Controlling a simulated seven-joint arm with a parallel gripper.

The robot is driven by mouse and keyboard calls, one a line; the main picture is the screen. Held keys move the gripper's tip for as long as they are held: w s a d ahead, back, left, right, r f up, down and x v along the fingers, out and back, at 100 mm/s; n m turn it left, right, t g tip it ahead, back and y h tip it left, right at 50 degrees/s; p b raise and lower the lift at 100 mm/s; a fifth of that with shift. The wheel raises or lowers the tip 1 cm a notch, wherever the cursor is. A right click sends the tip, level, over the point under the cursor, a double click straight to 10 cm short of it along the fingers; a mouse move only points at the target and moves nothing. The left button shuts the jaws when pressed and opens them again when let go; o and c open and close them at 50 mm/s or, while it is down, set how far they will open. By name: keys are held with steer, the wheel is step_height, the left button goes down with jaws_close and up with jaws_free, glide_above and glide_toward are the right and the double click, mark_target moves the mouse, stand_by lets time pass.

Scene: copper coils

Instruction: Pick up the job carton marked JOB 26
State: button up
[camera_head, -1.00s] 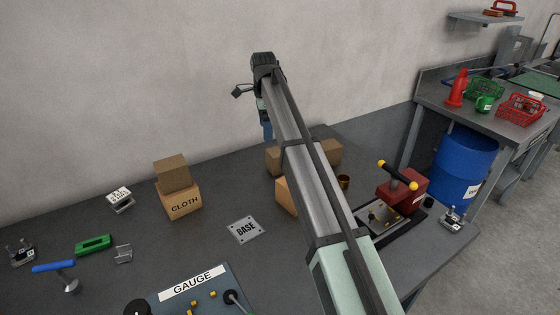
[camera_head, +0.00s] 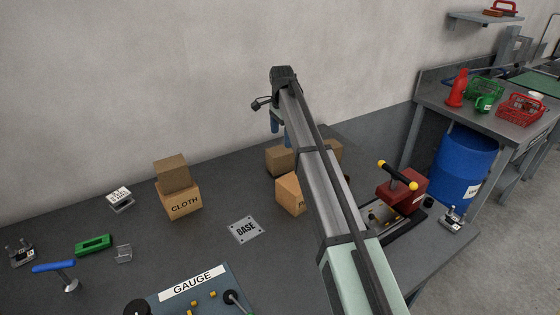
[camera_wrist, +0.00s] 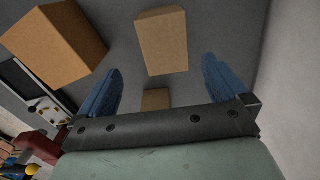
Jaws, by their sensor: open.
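No carton shows a readable JOB 26 mark. Behind my arm in the head view are a brown carton (camera_head: 281,160), an orange-brown carton (camera_head: 290,193) with lettering mostly hidden by the arm, and another carton (camera_head: 335,150) partly covered. My gripper (camera_head: 281,133), with blue fingers, is open above the table near the back carton. In the wrist view my gripper (camera_wrist: 162,65) is open and empty. There, one carton (camera_wrist: 162,42) lies beyond and between the fingertips, a larger one (camera_wrist: 55,45) is at upper left, and a third (camera_wrist: 155,99) is partly hidden by the gripper body.
A brown box (camera_head: 171,173) sits on a box marked CLOTH (camera_head: 181,202) to the left. A plate marked BASE (camera_head: 245,229) lies in front. A red press with a yellow-tipped handle (camera_head: 404,190) stands right of the arm. The wall (camera_head: 180,80) rises behind the table.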

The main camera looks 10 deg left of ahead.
mark_target(280, 150)
step_height(280, 150, down, 5)
steer(key=shift+r, duration=0.1)
steer(key=shift+w+a+f, duration=0.15)
steer(key=shift+f, duration=1.2)
steer(key=shift+w+a+f, duration=0.1)
steer(key=shift+a+f, duration=0.05)
steer(key=shift+f, duration=1.15)
steer(key=shift+c, duration=0.2)
steer(key=c, duration=1.1)
steer(key=shift+r, duration=0.1)
